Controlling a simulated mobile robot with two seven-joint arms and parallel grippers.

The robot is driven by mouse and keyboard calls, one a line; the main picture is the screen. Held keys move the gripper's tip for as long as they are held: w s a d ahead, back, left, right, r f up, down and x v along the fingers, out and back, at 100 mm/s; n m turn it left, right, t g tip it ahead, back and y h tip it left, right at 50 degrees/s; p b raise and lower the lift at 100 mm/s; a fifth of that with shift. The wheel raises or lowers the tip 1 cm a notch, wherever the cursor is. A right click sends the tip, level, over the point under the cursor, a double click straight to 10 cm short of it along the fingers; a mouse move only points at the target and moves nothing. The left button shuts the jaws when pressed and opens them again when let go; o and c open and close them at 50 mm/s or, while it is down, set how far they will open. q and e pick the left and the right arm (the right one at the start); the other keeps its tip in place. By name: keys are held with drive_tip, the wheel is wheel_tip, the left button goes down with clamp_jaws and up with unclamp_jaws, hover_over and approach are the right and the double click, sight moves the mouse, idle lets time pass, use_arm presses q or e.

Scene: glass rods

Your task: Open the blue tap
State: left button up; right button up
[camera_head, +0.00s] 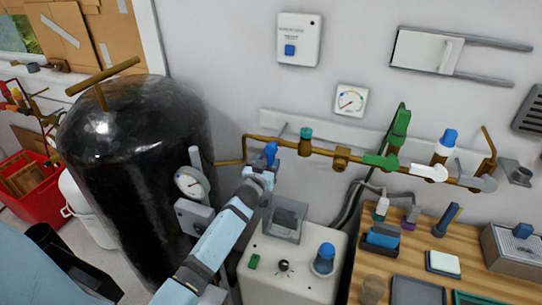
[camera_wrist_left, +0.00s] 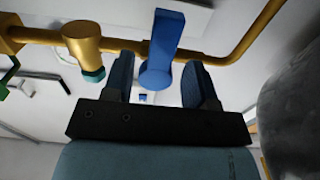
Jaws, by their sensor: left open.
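The blue tap (camera_head: 271,149) sits on the brass pipe along the wall, just right of the black tank. In the left wrist view the blue tap (camera_wrist_left: 165,40) shows as a flat lever with a rounded lower end, in front of the pipe. My left gripper (camera_head: 264,165) is open at the tap, and its wrist hides part of it in the head view. In the left wrist view the two blue fingers (camera_wrist_left: 158,72) stand on either side of the lever's rounded end, with gaps visible. I cannot tell whether either finger touches it. My right gripper is not in view.
The black tank (camera_head: 135,160) with a pressure gauge (camera_head: 191,182) stands close left of my arm. A brass fitting with a teal end (camera_head: 305,140) is right of the tap. A white machine (camera_head: 285,268) and a wooden bench (camera_head: 420,245) stand below the pipe.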

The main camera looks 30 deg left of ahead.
sight(270, 159)
use_arm(q)
drive_tip(key=shift+x, duration=1.7)
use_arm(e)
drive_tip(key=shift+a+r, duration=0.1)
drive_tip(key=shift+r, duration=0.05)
use_arm(q)
clamp_jaws()
